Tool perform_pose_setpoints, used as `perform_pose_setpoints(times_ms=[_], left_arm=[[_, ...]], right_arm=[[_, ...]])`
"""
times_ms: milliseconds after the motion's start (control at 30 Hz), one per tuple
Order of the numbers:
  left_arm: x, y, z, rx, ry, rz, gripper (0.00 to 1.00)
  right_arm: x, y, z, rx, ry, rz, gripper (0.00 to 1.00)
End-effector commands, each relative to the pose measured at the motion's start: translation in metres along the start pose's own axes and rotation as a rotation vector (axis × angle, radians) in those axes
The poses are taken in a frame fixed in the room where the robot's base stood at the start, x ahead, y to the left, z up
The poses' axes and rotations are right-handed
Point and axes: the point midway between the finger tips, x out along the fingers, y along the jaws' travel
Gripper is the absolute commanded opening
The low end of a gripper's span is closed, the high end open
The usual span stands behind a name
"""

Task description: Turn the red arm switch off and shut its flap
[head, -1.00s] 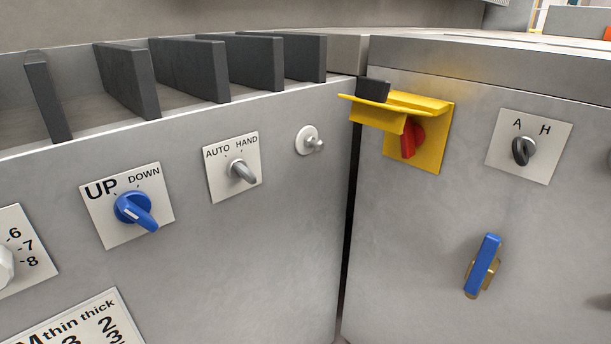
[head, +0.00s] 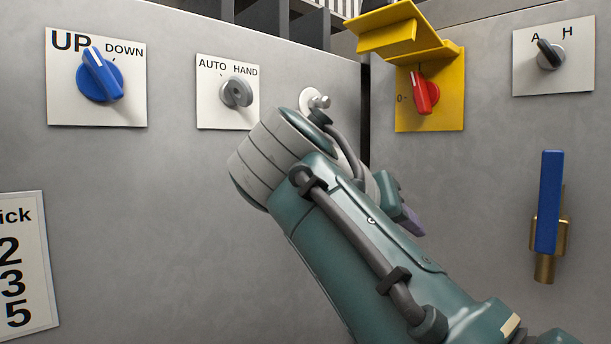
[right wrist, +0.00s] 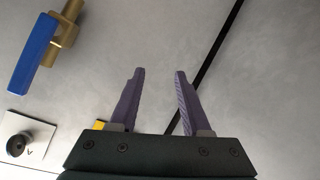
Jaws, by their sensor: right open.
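The red switch (head: 424,92) sits on a yellow plate (head: 453,110) in the head view. Its handle stands nearly upright, tilted slightly, with a "0" mark at its left. The yellow flap (head: 400,35) is raised and sticks out above the switch. My right gripper (head: 408,216) is below the switch, mostly hidden behind my right forearm; a purple finger shows. In the right wrist view my right gripper (right wrist: 159,72) is open and empty, with bare panel between its fingers. A bit of yellow (right wrist: 100,125) shows behind the gripper body. My left gripper is not in view.
A blue-handled brass valve (head: 549,205) juts out at the right. The A/H switch (head: 550,54) is above it. A round metal stud (head: 314,101), the AUTO/HAND switch (head: 236,93) and the blue UP/DOWN knob (head: 100,75) are at the left. A dark gap (head: 366,125) divides the panels.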

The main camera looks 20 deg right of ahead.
Motion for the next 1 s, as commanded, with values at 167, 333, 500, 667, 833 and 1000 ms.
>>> perform_pose_setpoints(times_ms=[167,333,500,667,833,1000], left_arm=[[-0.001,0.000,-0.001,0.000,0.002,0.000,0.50],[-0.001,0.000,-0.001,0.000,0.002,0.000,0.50],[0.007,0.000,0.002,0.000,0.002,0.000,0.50],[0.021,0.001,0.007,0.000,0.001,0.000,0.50],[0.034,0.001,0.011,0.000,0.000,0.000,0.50],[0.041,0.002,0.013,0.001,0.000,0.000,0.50]], right_arm=[[-0.057,0.026,-0.113,0.150,0.236,0.177,0.47],[-0.092,0.046,-0.159,0.225,0.360,0.263,0.47],[-0.087,0.053,-0.168,0.240,0.385,0.284,0.47],[-0.060,0.062,-0.175,0.238,0.383,0.285,0.47],[-0.032,0.072,-0.186,0.237,0.381,0.282,0.47],[-0.014,0.078,-0.195,0.236,0.381,0.282,0.47]])
